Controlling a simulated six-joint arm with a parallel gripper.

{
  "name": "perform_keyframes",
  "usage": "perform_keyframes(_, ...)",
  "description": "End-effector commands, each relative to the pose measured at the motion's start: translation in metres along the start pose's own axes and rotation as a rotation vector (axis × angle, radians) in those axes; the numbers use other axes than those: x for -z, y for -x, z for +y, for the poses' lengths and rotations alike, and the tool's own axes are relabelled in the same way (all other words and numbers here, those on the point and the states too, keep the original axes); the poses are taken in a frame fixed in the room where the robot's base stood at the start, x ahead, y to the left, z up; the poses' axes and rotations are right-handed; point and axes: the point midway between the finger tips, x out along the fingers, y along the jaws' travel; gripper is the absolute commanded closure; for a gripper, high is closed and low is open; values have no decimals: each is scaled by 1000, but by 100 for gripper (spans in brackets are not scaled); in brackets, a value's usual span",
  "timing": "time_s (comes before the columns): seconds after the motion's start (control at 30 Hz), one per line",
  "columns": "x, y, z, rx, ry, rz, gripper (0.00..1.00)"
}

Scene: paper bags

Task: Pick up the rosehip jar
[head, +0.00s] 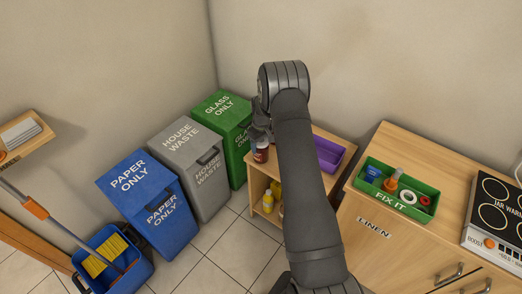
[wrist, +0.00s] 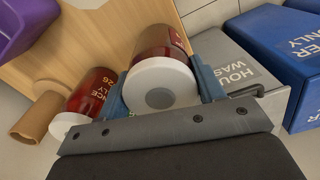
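A dark red jar with a white lid (wrist: 158,84) stands between the two blue fingers of my gripper (wrist: 163,92) in the wrist view. The fingers lie close on both sides of it, and I cannot tell whether they press on it. Its label cannot be read in full. A second dark red jar with a white lid (wrist: 92,92) is just left of the left finger, its label partly reading "NCE 26". In the head view, my gripper is partly hidden by my arm, with a dark red jar (head: 261,152) below it on the wooden shelf unit (head: 322,131).
A brown cylinder (wrist: 35,117) lies left of the second jar. A purple tray (head: 329,153) sits on the unit's right side. Green, grey and blue bins (head: 176,160) stand to the left. A green FIX IT tray (head: 397,188) is on the cabinet to the right.

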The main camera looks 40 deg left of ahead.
Motion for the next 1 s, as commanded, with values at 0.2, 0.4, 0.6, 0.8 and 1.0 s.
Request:
perform_keyframes(0.2, 1, 1, 0, -1, 0, 1, 81)
perform_keyframes(0.4, 1, 2, 0, -1, 0, 2, 81)
perform_keyframes(0.6, 1, 12, 1, -1, 0, 2, 81)
perform_keyframes(0.8, 1, 40, 1, -2, -1, 2, 81)
perform_keyframes(1.0, -32, 64, 17, -2, -5, 0, 81)
